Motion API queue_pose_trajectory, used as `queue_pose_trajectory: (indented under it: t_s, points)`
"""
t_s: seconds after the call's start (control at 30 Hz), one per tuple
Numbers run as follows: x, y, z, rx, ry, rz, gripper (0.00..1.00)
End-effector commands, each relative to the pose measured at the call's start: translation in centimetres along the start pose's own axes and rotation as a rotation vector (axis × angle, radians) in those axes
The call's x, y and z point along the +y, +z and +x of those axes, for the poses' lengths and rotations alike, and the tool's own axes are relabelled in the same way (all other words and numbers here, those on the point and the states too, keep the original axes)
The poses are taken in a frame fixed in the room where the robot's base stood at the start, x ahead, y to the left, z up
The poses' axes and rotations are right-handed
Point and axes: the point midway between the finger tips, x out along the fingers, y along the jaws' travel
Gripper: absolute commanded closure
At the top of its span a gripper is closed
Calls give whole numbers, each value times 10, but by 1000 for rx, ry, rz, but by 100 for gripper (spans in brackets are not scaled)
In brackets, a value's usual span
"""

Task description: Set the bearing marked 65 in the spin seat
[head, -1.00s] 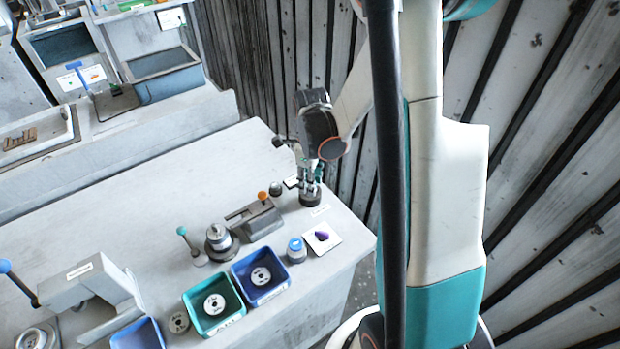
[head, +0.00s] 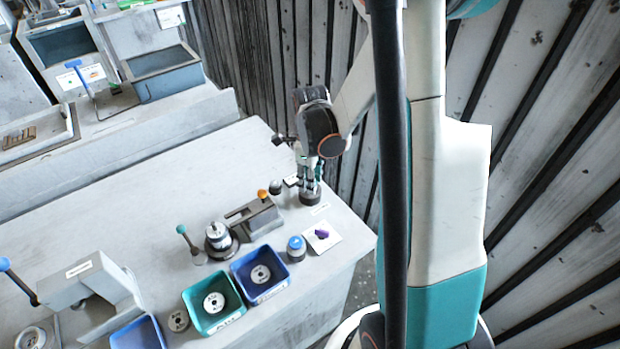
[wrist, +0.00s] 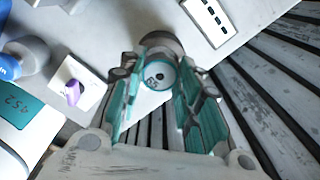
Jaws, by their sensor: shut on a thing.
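A pale disc marked 65 with a dark centre hole, the bearing (wrist: 158,76), shows between my gripper's teal fingers in the wrist view. My gripper (head: 310,188) is shut on it and points down at the right end of the bench. A dark grey round seat-like piece (head: 310,198) stands directly beneath the fingertips; its grey rim (wrist: 160,41) shows just beyond the disc in the wrist view. I cannot tell whether the bearing touches it or is held just above. The fingers hide the bearing in the head view.
A blue bin (head: 240,272) and a teal bin (head: 191,298), each holding a disc, stand at the bench front. A grey clamp block (head: 262,222) stands left of the gripper.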

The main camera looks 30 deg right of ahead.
Motion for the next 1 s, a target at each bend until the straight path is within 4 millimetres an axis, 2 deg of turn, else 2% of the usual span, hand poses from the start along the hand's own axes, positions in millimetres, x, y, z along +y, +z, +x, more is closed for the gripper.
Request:
queue_pose_trajectory:
  t_s: [1.0]
  points:
    - [0,0,6,0,0,0,94]
